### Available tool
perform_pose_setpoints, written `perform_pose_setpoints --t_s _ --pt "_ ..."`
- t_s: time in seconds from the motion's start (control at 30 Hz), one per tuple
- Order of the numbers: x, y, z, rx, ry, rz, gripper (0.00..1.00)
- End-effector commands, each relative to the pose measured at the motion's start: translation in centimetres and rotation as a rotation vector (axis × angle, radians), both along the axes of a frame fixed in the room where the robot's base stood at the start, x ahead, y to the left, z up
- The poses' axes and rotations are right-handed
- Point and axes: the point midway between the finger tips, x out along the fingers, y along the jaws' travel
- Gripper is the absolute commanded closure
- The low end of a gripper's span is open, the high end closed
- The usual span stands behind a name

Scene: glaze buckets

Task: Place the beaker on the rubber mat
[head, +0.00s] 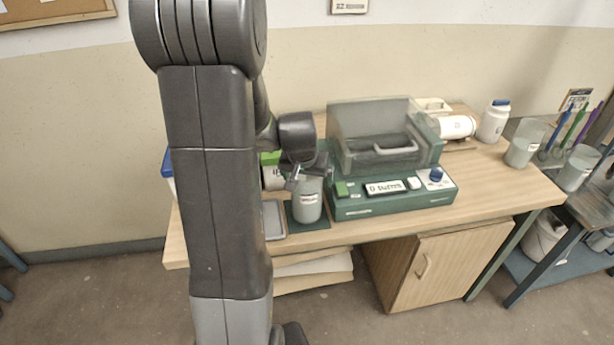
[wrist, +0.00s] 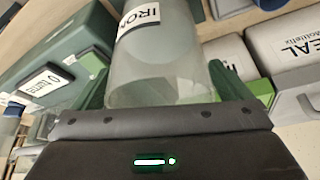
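A clear grey beaker (head: 307,203) with a white label stands upright over the dark green rubber mat (head: 322,226) at the table's front edge. I cannot tell whether its base touches the mat. In the wrist view the beaker (wrist: 158,60), its label reading "IRON", fills the space between my green fingers, which meet its sides. My gripper (head: 303,176) is shut on the beaker near its rim, coming from above and behind. My arm hides part of the table to the left.
A green machine (head: 400,205) with a clear cover and "0 turns" display stands close right of the beaker. A grey tray (head: 273,220) lies close left. Further right are a white jar (head: 494,120) and another labelled beaker (head: 523,145).

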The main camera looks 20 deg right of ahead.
Motion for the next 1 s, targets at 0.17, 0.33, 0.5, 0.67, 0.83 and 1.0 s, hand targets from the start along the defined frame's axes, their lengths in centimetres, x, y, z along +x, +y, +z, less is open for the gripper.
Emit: perform_pose_setpoints --t_s 0.17,0.33,0.5,0.67,0.83,1.0 --pt "0.0 0.0 0.2 0.000 0.000 0.000 0.03" --pt "-0.3 0.3 1.6 -0.001 -0.004 -0.001 0.03" --pt "-1.2 0.9 4.3 -0.002 -0.006 -0.001 0.03" --pt "-2.2 1.6 7.1 -0.003 -0.004 0.001 0.03" --pt "-3.0 2.2 9.5 -0.002 -0.004 0.000 0.03" --pt "-3.5 2.6 11.0 0.000 -0.001 0.000 0.03"
